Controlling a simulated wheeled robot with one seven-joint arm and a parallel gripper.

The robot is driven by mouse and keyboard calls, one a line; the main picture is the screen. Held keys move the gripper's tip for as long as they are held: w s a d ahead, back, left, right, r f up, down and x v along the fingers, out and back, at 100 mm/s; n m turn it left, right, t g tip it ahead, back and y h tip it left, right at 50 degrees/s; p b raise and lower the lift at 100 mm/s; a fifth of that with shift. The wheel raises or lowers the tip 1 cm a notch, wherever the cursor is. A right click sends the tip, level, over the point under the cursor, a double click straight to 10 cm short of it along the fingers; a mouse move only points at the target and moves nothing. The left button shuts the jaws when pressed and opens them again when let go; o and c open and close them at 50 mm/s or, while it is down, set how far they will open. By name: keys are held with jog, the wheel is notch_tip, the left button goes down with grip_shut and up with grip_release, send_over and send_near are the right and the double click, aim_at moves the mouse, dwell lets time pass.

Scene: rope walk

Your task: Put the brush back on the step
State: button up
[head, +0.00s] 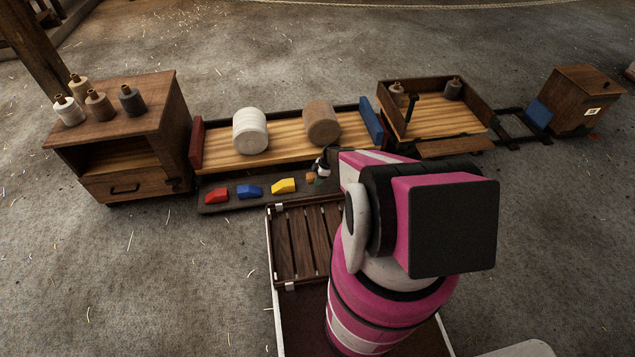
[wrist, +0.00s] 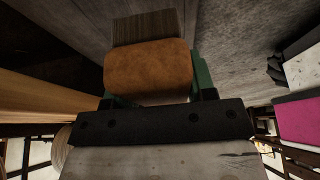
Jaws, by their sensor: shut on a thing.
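The brush, an orange-brown block with dark bristles, fills the upper middle of the wrist view (wrist: 148,68). It sits between the green-sided fingers of my gripper (wrist: 155,97), which is shut on it. In the head view my gripper (head: 321,166) is mostly hidden by my arm. A small orange-brown part of the brush (head: 311,178) shows below it, over the right part of the dark step (head: 220,207). I cannot tell whether the brush touches the step.
Red (head: 217,195), blue (head: 249,191) and yellow (head: 284,185) wedges stand on the step, left of the brush. Behind are a white roll (head: 250,130) and a brown roll (head: 321,123) on a wooden bed. A slatted tray (head: 306,240) lies in front.

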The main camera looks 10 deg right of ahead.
jog(key=shift+w+d+f, duration=0.25)
jog(key=shift+w+f, duration=0.3)
jog(key=shift+w, duration=0.25)
jog(key=shift+f, duration=1.9)
jog(key=o, duration=1.2)
jog(key=shift+f, duration=0.1)
